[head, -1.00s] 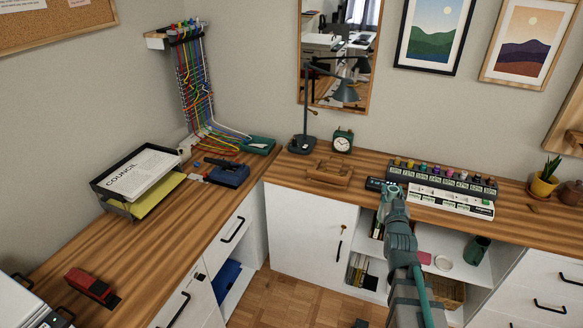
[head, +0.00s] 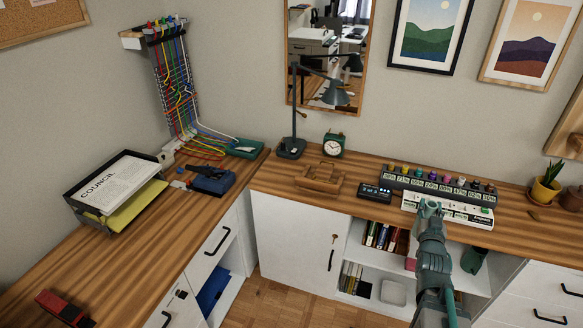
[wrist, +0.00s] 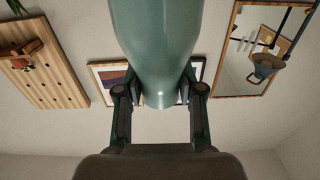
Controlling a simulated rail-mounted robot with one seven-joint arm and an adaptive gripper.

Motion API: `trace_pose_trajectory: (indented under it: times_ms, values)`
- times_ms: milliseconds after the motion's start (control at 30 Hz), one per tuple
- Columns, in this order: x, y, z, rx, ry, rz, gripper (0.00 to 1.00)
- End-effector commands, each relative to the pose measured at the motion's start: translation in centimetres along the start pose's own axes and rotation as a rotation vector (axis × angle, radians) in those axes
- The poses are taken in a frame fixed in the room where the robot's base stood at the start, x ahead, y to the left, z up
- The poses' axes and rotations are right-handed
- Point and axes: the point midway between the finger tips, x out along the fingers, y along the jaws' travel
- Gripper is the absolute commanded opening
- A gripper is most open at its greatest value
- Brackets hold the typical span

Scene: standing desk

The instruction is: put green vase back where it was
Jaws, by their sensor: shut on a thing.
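The green vase (wrist: 155,45) fills the upper middle of the wrist view, smooth and grey-green, narrowing to a rounded end between my fingers. My gripper (wrist: 160,92) is shut on it, with one dark finger on each side. The vase's other end runs out of the frame. In the head view my gripper (head: 430,208) is at the end of the arm, in front of the white strip on the right-hand desk. There I cannot clearly tell the vase from the gripper. A dark green container (head: 474,260) shows on the open shelf below, partly behind my arm.
A row of small coloured bottles on a rack (head: 438,182), a white strip (head: 455,213) and a black digital clock (head: 374,192) occupy the desk near my gripper. A potted plant (head: 546,188) stands farther right. The open shelves hold books (head: 380,236) and a white box (head: 393,292).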

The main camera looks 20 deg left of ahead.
Motion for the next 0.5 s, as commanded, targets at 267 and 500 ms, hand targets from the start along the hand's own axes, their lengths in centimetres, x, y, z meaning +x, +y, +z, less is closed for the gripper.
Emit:
trace_pose_trajectory:
  times_ms: [267,500]
  values:
    - [3.9,-3.4,1.1,0.002,0.004,-0.033,0.00]
    - [8.5,-9.0,1.6,0.002,0.004,-0.094,0.00]
